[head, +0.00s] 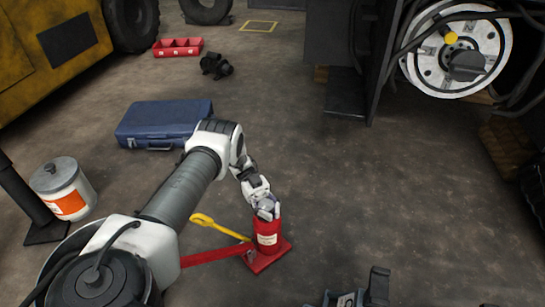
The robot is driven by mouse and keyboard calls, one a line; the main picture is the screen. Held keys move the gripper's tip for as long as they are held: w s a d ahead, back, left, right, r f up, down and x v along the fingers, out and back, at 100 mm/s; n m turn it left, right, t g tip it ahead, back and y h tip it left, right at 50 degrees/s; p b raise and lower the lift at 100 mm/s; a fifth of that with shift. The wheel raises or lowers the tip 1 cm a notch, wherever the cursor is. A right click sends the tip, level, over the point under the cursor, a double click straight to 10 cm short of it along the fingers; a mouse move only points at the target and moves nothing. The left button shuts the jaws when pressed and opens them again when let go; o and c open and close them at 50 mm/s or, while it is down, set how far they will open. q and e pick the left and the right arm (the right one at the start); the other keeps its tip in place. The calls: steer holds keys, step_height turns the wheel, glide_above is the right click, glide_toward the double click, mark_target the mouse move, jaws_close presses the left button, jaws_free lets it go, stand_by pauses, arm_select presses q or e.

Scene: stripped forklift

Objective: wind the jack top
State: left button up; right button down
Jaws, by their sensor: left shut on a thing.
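The red bottle jack (267,240) stands upright on the floor at lower centre, on a red square base. It has a pale label on its front. My left gripper (266,210) reaches down onto it from above and is shut on the jack top, which the fingers mostly hide. A yellow handle (218,226) sticks out to the left of the jack. A red bar (215,256) runs left from its base and passes behind my left arm.
A blue case (165,122) lies behind my left arm, and a white bucket (62,190) stands at left. The forklift's wheel hub (460,58) is upper right. The floor right of the jack is clear.

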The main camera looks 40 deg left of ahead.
arm_select(q)
steer(key=shift+s, duration=0.1)
jaws_close()
arm_select(e)
steer(key=shift+w+f, duration=0.1)
steer(key=shift+f, duration=0.35)
arm_select(q)
steer(key=o, duration=1.1)
jaws_free()
steer(key=shift+a, duration=0.1)
step_height(320, 180, up, 10)
steer(key=shift+r, duration=0.1)
arm_select(e)
steer(key=shift+r, duration=0.1)
